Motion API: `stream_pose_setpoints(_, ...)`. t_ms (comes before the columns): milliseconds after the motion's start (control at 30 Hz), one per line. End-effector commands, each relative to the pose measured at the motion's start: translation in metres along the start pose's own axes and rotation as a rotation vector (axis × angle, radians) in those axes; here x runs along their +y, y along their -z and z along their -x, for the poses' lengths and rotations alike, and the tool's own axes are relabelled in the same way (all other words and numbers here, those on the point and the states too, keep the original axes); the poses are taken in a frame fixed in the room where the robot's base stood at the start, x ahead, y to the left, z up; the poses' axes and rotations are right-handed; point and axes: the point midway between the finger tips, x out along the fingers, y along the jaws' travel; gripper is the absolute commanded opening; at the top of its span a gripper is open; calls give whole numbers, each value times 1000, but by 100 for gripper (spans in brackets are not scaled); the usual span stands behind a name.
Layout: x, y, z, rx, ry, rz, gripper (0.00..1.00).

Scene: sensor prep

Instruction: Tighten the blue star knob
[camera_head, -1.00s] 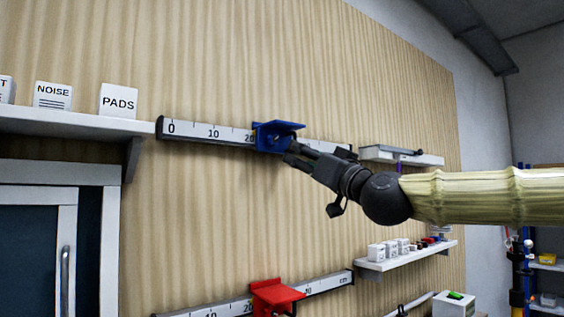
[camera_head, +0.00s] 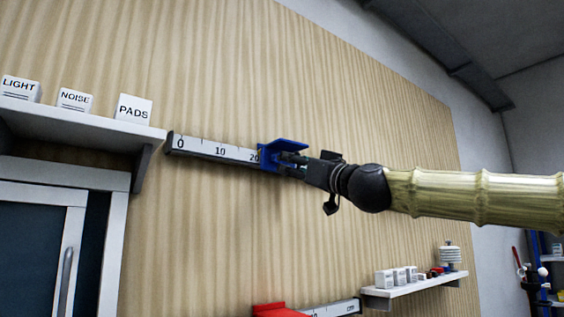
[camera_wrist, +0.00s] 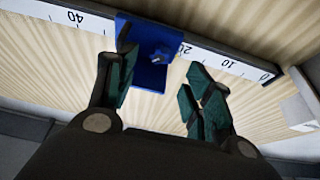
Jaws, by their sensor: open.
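The blue slider bracket (camera_head: 285,145) sits on the upper white ruler rail (camera_head: 215,150), just right of the 20 mark. The wrist view shows the bracket (camera_wrist: 128,32) with the blue star knob (camera_wrist: 160,55) on its face. My gripper (camera_head: 294,161) is at the bracket in the head view, where its fingers hide the knob. In the wrist view my gripper (camera_wrist: 157,70) is open, with its two green-padded fingers spread. The knob lies between and beyond the fingertips. The left fingertip overlaps the bracket's edge; whether it touches cannot be told.
A red bracket (camera_head: 279,310) sits on a lower ruler rail (camera_head: 335,309). A shelf (camera_head: 70,120) with labelled boxes is at left above a cabinet. A small shelf (camera_head: 415,288) with white boxes is at lower right. The wooden panel (camera_head: 230,230) between is bare.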

Motion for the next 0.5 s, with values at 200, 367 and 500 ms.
stream_pose_setpoints(200, 0, 0, -37, 0, -1, -2, 51)
stream_pose_setpoints(367, 0, 0, -56, 0, 0, -1, 51)
stream_pose_setpoints(500, 0, -1, -65, -1, 0, -2, 51)
